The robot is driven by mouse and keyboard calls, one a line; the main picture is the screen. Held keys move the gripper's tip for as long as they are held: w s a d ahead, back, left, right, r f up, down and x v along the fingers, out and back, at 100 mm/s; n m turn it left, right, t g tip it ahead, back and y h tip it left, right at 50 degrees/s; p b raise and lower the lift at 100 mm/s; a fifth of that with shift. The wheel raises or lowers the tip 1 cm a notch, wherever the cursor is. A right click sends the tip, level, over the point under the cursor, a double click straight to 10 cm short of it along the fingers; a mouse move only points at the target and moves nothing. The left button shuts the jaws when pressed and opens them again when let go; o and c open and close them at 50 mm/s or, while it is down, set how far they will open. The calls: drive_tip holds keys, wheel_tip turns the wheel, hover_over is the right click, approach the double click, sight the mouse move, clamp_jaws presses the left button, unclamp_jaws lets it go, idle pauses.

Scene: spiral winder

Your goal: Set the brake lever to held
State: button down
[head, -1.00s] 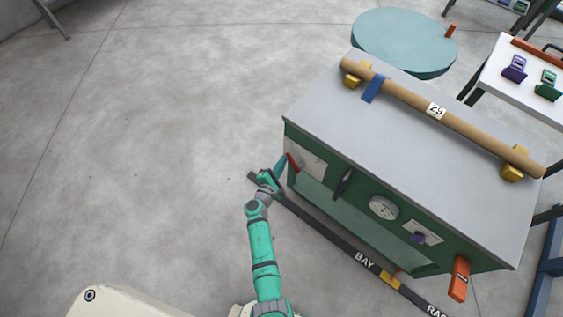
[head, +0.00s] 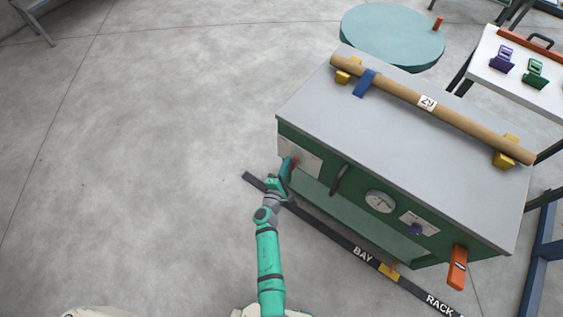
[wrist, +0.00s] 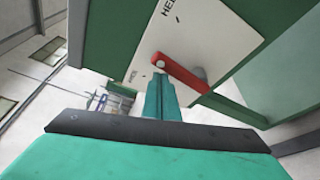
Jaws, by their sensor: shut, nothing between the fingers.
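The brake lever (wrist: 181,73) is a short red bar on a white plate (wrist: 205,35) on the green cabinet's front. In the wrist view it slants from a round end at upper left down to the lower right. The plate's upper lettering begins "HEL"; smaller lettering near its lower left corner is hard to read. My gripper (wrist: 161,88) is shut and empty, its teal fingertips just below the lever; I cannot tell whether they touch it. In the head view my gripper (head: 288,166) is at the plate and partly hides the lever (head: 295,162).
The green cabinet (head: 330,215) has a grey top carrying a cardboard tube (head: 400,93) on yellow supports. A black handle (head: 341,178), a gauge (head: 380,201) and an orange handle (head: 457,268) are right of the plate.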

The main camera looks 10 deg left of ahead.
drive_tip(key=shift+s+d, duration=0.3)
drive_tip(key=shift+d, duration=0.25)
drive_tip(key=shift+s+d, duration=0.25)
drive_tip(key=shift+d, duration=0.25)
drive_tip(key=shift+s+d+f, duration=0.25)
drive_tip(key=shift+d, duration=0.3)
drive_tip(key=shift+s+d+f, duration=0.2)
drive_tip(key=shift+d, duration=0.3)
drive_tip(key=shift+d+f, duration=0.15)
drive_tip(key=shift+d, duration=0.1)
drive_tip(key=w+a+r, duration=0.2)
drive_tip(key=a+r, duration=0.1)
drive_tip(key=s+a+f, duration=0.1)
drive_tip(key=s+a, duration=0.2)
drive_tip(key=s, duration=0.7)
drive_tip(key=shift+f, duration=0.4)
drive_tip(key=shift+s, duration=0.1)
